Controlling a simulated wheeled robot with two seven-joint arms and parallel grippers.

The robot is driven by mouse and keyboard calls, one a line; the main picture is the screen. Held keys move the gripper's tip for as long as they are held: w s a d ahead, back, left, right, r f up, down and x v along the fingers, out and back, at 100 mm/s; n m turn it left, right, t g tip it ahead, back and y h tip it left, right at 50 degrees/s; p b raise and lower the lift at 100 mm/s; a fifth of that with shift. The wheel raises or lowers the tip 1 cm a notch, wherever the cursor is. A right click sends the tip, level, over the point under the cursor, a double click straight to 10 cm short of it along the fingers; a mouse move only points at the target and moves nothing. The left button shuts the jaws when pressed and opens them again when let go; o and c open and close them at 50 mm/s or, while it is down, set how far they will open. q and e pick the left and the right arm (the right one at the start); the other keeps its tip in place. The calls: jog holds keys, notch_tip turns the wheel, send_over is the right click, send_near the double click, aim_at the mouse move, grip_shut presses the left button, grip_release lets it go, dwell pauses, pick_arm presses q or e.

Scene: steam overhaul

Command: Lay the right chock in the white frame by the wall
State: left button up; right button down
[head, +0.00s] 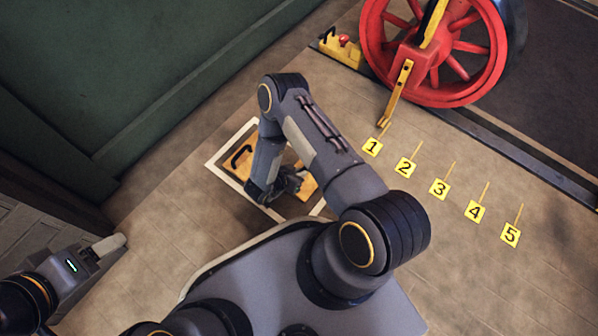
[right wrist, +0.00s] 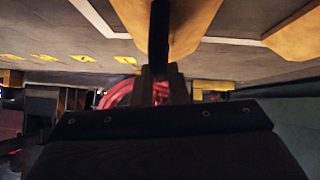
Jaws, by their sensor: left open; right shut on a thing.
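The white frame (head: 216,166) is marked on the floor beside the green wall. One yellow chock with a black handle (head: 238,160) lies inside it on the left; it also shows in the right wrist view (right wrist: 295,36). My right gripper (head: 287,183) is shut on the black handle (right wrist: 159,40) of the right chock (head: 307,185), which also shows in the right wrist view (right wrist: 190,22). That chock is over the right part of the frame, partly hidden by my gripper; whether it touches the floor I cannot tell. My left gripper (head: 112,245) is open and empty at lower left.
A red spoked wheel (head: 471,62) stands at the upper right by the dark track. A yellow block with a red knob (head: 343,50) is beside it. Several numbered yellow tags (head: 439,188) lie in a row on the floor. The green wall (head: 120,70) bounds the upper left.

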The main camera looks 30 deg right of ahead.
jog(key=c, duration=1.4)
grip_release()
